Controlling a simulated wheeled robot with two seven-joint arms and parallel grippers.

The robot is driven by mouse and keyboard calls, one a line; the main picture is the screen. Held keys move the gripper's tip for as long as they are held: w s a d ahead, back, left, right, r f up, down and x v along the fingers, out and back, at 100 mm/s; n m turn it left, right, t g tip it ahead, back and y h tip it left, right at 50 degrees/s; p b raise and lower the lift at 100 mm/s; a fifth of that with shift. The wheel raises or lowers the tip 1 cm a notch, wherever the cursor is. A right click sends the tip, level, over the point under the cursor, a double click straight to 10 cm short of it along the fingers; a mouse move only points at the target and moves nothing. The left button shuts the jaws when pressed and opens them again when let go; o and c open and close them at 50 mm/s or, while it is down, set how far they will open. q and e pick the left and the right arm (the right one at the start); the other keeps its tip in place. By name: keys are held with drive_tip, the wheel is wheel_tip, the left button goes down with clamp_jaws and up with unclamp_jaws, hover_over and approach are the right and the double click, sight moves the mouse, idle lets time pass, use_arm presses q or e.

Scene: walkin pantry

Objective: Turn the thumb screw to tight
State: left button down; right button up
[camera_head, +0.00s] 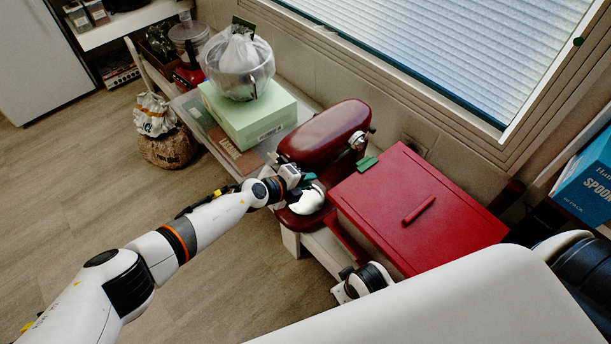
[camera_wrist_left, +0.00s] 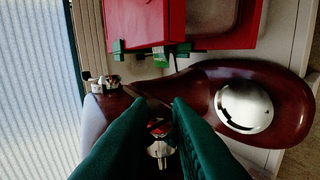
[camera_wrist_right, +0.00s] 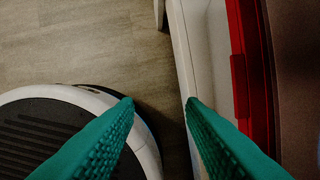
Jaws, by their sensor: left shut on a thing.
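A dark red stand mixer (camera_head: 325,130) stands on the white bench, with a silver knob (camera_head: 358,140) at the right end of its head. My left gripper (camera_head: 307,181) is at the mixer, beside its head and above its base. In the left wrist view my left gripper (camera_wrist_left: 156,101) has its green fingers on either side of a small silver and red part, which appears to be the thumb screw (camera_wrist_left: 159,130). The fingers mostly hide it, and its turn position cannot be read. My right gripper (camera_wrist_right: 159,101) is open and empty, low by the bench's front edge.
A red box (camera_head: 420,205) with a lid handle stands right of the mixer. The window (camera_head: 460,50) is behind. Open floor (camera_head: 230,280) lies in front of the bench.

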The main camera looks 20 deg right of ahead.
use_arm(q)
drive_tip(key=y+p, duration=0.1)
drive_tip(key=p, duration=0.2)
drive_tip(key=shift+g, duration=0.3)
use_arm(e)
drive_tip(key=s+d+f, duration=0.1)
drive_tip(key=s+f, duration=0.6)
drive_tip(key=f, duration=0.4)
drive_tip(key=shift+g, duration=0.4)
use_arm(q)
drive_tip(key=c, duration=1.4)
unclamp_jaws()
drive_tip(key=shift+o, duration=0.2)
drive_tip(key=shift+p, duration=0.3)
